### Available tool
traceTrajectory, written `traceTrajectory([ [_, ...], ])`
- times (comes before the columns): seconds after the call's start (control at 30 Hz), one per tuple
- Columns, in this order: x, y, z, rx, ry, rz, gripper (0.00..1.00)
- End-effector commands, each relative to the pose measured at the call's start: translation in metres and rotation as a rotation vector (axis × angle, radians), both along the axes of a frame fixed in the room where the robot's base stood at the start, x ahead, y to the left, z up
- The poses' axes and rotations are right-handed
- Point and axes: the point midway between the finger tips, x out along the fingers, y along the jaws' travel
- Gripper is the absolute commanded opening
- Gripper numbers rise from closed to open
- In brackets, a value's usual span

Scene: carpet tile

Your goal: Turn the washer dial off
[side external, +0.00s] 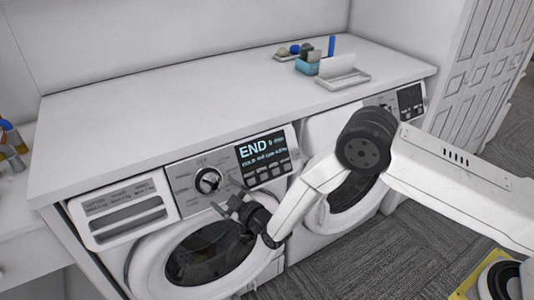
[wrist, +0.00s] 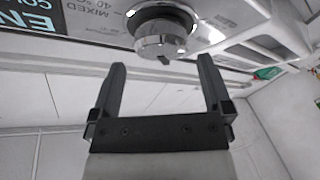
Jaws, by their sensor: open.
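The washer (side external: 130,232) stands on the left under the counter. Its round silver dial (side external: 208,180) sits on the front panel, left of a display (side external: 264,157) reading "END". My gripper (side external: 226,203) is open just below and right of the dial in the side view. In the wrist view the dial (wrist: 160,36) shows at the top, with a dark mark on its lower edge. My open gripper's two dark fingers (wrist: 162,78) point up toward it, one to each side. Nothing is between the fingers, and they appear apart from the dial.
A white counter (side external: 170,105) runs above the machines. A second machine (side external: 345,205) stands on the right, partly behind my arm. Bottles (side external: 13,139) stand at far left.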

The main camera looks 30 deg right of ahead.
Motion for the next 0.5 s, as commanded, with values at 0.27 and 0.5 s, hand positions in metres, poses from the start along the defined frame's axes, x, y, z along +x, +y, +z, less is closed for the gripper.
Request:
traceTrajectory([
  [0.27,0.025,0.007,0.0,-0.001,-0.001,0.001,1.0],
  [0.5,0.037,0.01,0.0,-0.001,-0.001,0.001,1.0],
])
